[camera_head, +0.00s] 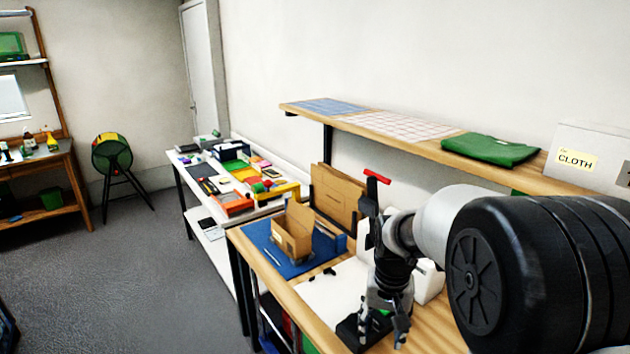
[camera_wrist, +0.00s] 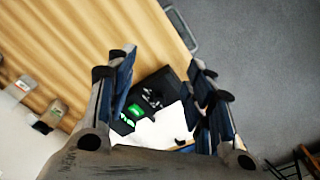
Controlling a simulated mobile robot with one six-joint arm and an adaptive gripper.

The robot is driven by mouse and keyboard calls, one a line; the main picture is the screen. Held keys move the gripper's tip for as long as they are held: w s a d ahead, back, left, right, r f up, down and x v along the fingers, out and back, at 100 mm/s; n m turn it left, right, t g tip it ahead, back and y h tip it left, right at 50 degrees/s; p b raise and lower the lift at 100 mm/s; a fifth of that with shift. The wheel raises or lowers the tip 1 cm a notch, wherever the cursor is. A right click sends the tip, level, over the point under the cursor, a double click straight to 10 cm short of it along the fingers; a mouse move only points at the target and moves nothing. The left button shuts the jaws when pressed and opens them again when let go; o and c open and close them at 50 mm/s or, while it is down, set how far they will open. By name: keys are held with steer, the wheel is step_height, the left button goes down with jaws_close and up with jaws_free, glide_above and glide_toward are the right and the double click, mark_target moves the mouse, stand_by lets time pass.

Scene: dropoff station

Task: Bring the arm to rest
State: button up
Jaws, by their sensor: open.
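My gripper (camera_head: 385,318) points down over the wooden bench (camera_head: 408,338) in the head view. In the wrist view my gripper (camera_wrist: 163,85) has its two fingers spread apart, with nothing held between them. Below and between the fingers lies a black device (camera_wrist: 152,88) with a green lit display, beside a white sheet (camera_wrist: 165,128). The black device also shows in the head view (camera_head: 350,330), partly hidden by the gripper. My arm reaches in from the right and hides part of the bench.
A small open cardboard box (camera_head: 293,232) stands on a blue mat (camera_head: 262,240). A wall shelf (camera_head: 400,143) above the bench holds a folded green cloth (camera_head: 490,148) and a box labelled CLOTH (camera_head: 590,155). A cluttered table (camera_head: 205,220) stands behind. Grey floor at left is clear.

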steer(key=s+r+t, duration=0.1)
steer(key=s+r, duration=0.6)
steer(key=r, duration=0.1)
steer(key=s+r+n+t, duration=0.2)
steer(key=s+r+t, duration=0.1)
steer(key=s, duration=1.5)
steer(key=shift+s+r, duration=0.3)
steer(key=shift+r, duration=0.15)
steer(key=shift+c, duration=0.4)
